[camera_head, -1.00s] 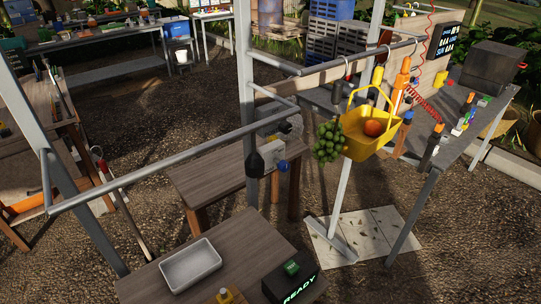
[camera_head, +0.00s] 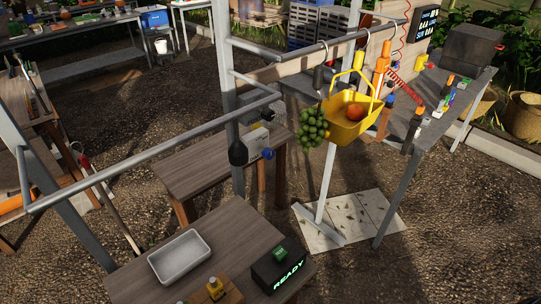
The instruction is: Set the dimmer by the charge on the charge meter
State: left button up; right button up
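A grey box with a blue knob (camera_head: 267,153) is fixed by the metal post above the middle wooden bench; it may be the dimmer, but I cannot read any marking. A black box with green lit letters READY (camera_head: 284,273) and a green button on top stands on the near wooden table. A dark panel with pale lettering (camera_head: 427,23) hangs at the upper right, too small to read fully. I cannot tell which thing is the charge meter. Neither of my grippers shows in this view.
A white tray (camera_head: 180,257) and a yellow-topped wooden block (camera_head: 215,289) are on the near table (camera_head: 226,238). A yellow basket (camera_head: 350,129) with an orange-red fruit hangs from a rail beside green fruit (camera_head: 313,126). Metal posts and rails cross the space.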

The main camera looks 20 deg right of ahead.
aim_at(268, 154)
jog(key=l+z, duration=0.1)
jog(key=l, duration=0.4)
jog(key=l+z, duration=0.1)
jog(key=l, duration=0.4)
jog(key=i+l, duration=0.1)
jog(key=l, duration=0.4)
jog(key=l+z, duration=0.15)
jog(key=l, duration=0.35)
jog(key=i+l+z, duration=0.1)
jog(key=l, duration=0.4)
jog(key=i+l+z, duration=0.1)
jog(key=l, duration=0.4)
jog(key=i+l, duration=0.1)
jog(key=l, duration=0.4)
jog(key=i+l+z, duration=0.15)
jog(key=l, duration=0.35)
jog(key=k+j+u, duration=0.2)
jog(key=u, duration=0.3)
jog(key=k+j+u, duration=0.15)
jog(key=j+u, duration=0.3)
jog(key=k+j+u, duration=0.1)
jog(key=j+u, duration=0.4)
jog(key=l, duration=0.1)
